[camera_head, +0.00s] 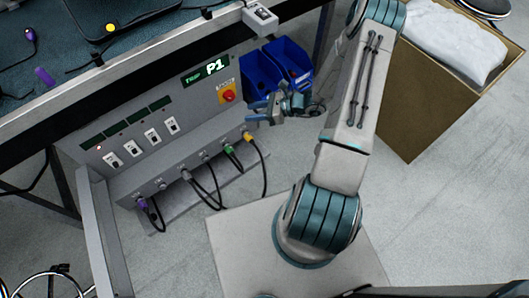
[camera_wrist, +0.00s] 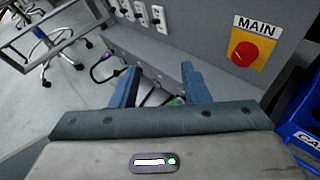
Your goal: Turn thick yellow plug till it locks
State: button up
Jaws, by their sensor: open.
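The yellow plug (camera_head: 247,137) sits at the right end of the row of sockets along the grey panel's lower ledge, with a dark cable hanging from it. My gripper (camera_head: 250,111) is open and empty, above the yellow plug and apart from it, in front of the panel near the red button. In the wrist view my gripper's two blue fingers (camera_wrist: 160,72) stand wide apart with nothing between them touching. I cannot make out the yellow plug in the wrist view. Whether the plug is locked cannot be told.
A green plug (camera_head: 229,149), other grey plugs and a purple plug (camera_head: 142,203) share the ledge, with loose cables hanging. A red button (camera_head: 229,96) on a yellow plate and blue bins (camera_head: 262,76) are close to the gripper. A cardboard box (camera_head: 415,133) stands at right.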

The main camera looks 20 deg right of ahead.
notch_tip(320, 180, down, 14)
jog(key=d+f+m+t+h+b, duration=0.1)
jog(key=d+m+t+b, duration=0.1)
jog(key=m+t+b, duration=0.35)
jog(key=m+t+h+b, duration=0.2)
jog(key=m+h, duration=0.2)
jog(key=m, duration=0.5)
send_near(250, 139)
jog(key=w+f, duration=0.2)
jog(key=shift+n+b+x, duration=0.25)
jog(key=shift+b+x, duration=0.2)
jog(key=shift+x, duration=0.6)
jog(key=shift+o, duration=0.8)
jog(key=shift+w+a+r, duration=0.2)
jog(key=shift+w+a, duration=0.05)
jog(key=shift+a, duration=0.05)
jog(key=shift+x, duration=0.95)
jog(key=shift+b+x, duration=0.9)
jog(key=shift+x, duration=1.15)
jog(key=shift+f, duration=0.1)
jog(key=c, duration=1)
